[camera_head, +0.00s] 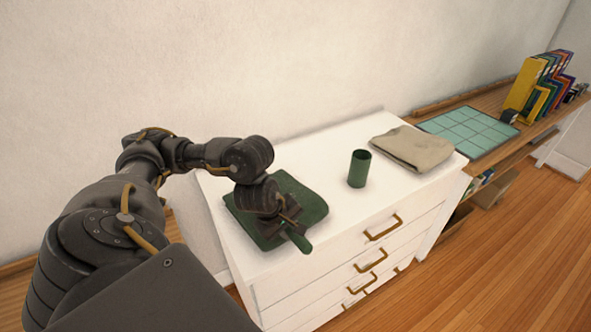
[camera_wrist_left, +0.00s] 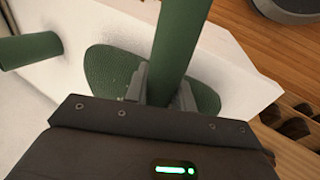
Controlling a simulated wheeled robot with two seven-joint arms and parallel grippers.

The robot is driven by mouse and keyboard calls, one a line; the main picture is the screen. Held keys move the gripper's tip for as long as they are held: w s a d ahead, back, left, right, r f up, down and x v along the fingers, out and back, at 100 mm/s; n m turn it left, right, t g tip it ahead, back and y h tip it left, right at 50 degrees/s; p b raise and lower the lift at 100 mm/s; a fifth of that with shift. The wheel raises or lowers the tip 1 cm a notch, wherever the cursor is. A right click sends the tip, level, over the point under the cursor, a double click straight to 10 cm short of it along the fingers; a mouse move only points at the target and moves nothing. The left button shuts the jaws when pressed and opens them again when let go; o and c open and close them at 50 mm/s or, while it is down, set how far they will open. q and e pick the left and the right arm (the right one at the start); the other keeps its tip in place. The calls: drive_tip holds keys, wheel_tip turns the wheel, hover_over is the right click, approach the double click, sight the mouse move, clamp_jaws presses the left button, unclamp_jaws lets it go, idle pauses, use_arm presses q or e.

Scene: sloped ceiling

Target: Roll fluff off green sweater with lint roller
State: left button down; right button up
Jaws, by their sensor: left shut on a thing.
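The green sweater (camera_head: 302,195) lies folded flat on the left part of a white dresser top. It also shows in the left wrist view (camera_wrist_left: 112,72), under my fingers. My left gripper (camera_head: 284,217) is over the sweater, shut on a green bar-shaped thing, which looks like the lint roller's handle (camera_head: 298,240). In the left wrist view this green handle (camera_wrist_left: 178,40) stands between the two fingers. The roller's head is hidden by the gripper, and I cannot tell whether it touches the sweater. My right gripper is not in view.
A dark green cup (camera_head: 359,170) stands right of the sweater on the white dresser (camera_head: 325,228). A folded beige cloth (camera_head: 412,148) lies farther right. Beyond it, a wooden shelf holds a teal gridded mat (camera_head: 465,131) and several binders (camera_head: 535,85). A wall rises behind the dresser.

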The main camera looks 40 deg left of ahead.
use_arm(q)
drive_tip(key=shift+s+a, duration=0.15)
drive_tip(key=shift+s, duration=0.55)
drive_tip(key=shift+f, duration=0.1)
drive_tip(key=shift+s+a+f, duration=0.1)
drive_tip(key=shift+s+a, duration=0.05)
drive_tip(key=shift+s, duration=0.4)
drive_tip(key=shift+s+a, duration=0.15)
drive_tip(key=shift+s, duration=0.55)
drive_tip(key=shift+s+p, duration=0.3)
drive_tip(key=shift+s, duration=0.05)
drive_tip(key=shift+w, duration=0.15)
